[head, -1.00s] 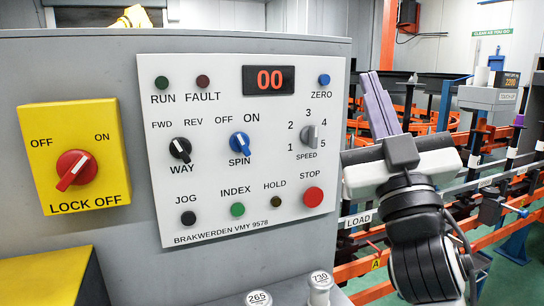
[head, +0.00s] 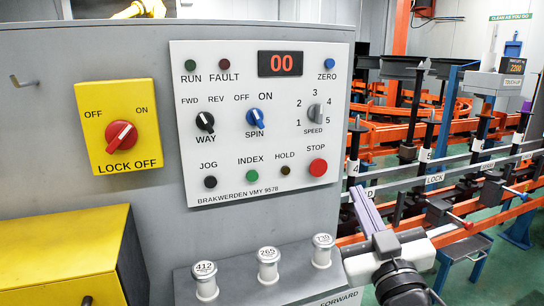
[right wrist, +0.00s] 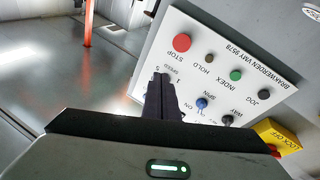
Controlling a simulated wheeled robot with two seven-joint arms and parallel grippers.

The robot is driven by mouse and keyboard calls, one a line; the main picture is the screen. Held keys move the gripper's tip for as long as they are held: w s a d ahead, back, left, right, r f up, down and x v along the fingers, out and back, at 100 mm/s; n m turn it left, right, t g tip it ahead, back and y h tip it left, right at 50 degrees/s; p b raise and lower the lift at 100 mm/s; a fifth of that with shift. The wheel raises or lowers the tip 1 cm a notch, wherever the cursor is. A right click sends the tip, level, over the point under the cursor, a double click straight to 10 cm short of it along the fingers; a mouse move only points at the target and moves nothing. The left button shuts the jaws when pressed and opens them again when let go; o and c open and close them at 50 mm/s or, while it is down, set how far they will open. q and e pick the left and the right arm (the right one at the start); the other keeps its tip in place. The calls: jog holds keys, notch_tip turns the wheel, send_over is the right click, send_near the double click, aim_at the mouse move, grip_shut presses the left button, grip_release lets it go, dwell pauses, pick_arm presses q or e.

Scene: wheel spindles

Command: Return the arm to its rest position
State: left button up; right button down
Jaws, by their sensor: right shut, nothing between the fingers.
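My right gripper (head: 366,210) is at the lower right of the head view, in front of the rails and to the right of the control panel (head: 258,190). Its purple fingers are together and hold nothing. In the right wrist view the shut fingers (right wrist: 160,97) point toward the panel, which appears upside down there. The gripper looks apart from the panel. My left gripper is not in view.
The panel carries knobs, buttons and a red "00" display (head: 279,64). A yellow lock-off switch (head: 122,155) is at left, above a yellow box (head: 55,250). Several numbered posts (head: 268,264) stand on a ledge below. Orange and grey rails (head: 430,175) fill the right side.

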jog(key=s+f+g, duration=0.3)
jog(key=s+f, duration=0.1)
jog(key=f, duration=0.9)
jog(key=s+f+g, duration=0.3)
jog(key=s+f, duration=0.1)
jog(key=f, duration=0.9)
pick_arm(q)
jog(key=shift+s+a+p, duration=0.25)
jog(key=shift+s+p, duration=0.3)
jog(key=shift+p, duration=0.1)
pick_arm(e)
jog(key=s+f+m+g, duration=0.2)
jog(key=s+f+g, duration=0.4)
jog(key=s+f, duration=1.2)
jog(key=s, duration=0.2)
jog(key=shift+s+a+f+y, duration=0.25)
jog(key=shift+s+f+y, duration=0.1)
jog(key=shift+y, duration=0.05)
